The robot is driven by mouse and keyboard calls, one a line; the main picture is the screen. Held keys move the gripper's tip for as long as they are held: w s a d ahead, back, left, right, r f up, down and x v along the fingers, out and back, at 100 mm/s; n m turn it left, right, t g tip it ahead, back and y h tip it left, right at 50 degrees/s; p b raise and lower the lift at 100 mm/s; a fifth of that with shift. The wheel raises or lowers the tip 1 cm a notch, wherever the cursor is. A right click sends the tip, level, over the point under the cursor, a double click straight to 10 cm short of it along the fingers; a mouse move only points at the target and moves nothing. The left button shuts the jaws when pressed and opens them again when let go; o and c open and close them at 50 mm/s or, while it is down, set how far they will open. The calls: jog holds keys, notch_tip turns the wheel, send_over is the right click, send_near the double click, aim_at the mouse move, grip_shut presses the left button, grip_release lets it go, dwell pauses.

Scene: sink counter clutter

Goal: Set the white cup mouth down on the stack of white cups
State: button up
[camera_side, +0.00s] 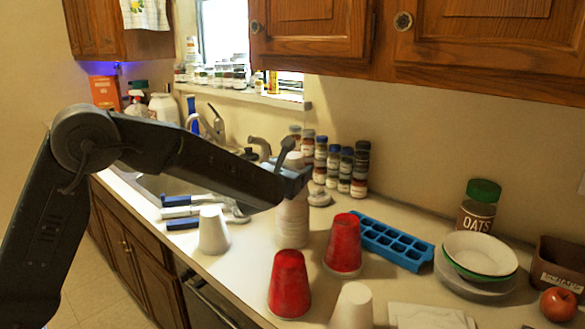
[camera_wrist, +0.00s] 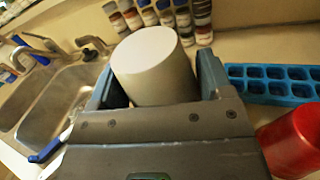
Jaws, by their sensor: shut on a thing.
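My gripper (camera_side: 292,182) is shut on a white cup (camera_wrist: 152,62), its jaws on either side of it. The cup is mouth down, its flat closed end up. In the side view its top (camera_side: 293,159) shows just above my gripper. The stack of white cups (camera_side: 292,225) stands on the counter directly below my gripper, mouth down. My gripper hides where the held cup meets the stack, so I cannot tell if they touch. Other white cups stand mouth down, one at the left (camera_side: 213,232) and one at the front (camera_side: 352,308).
Two red cups (camera_side: 289,285) (camera_side: 343,245) stand close to the stack, in front and right. A blue ice tray (camera_side: 392,242) lies to the right. Spice jars (camera_side: 340,165) stand behind. Blue-handled utensils (camera_side: 182,212) lie by the sink. Bowls (camera_side: 478,255) are far right.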

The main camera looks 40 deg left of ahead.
jog(key=shift+f, duration=0.6)
jog(key=o, duration=0.9)
jog(key=v, duration=1.4)
jog(key=shift+w, duration=0.1)
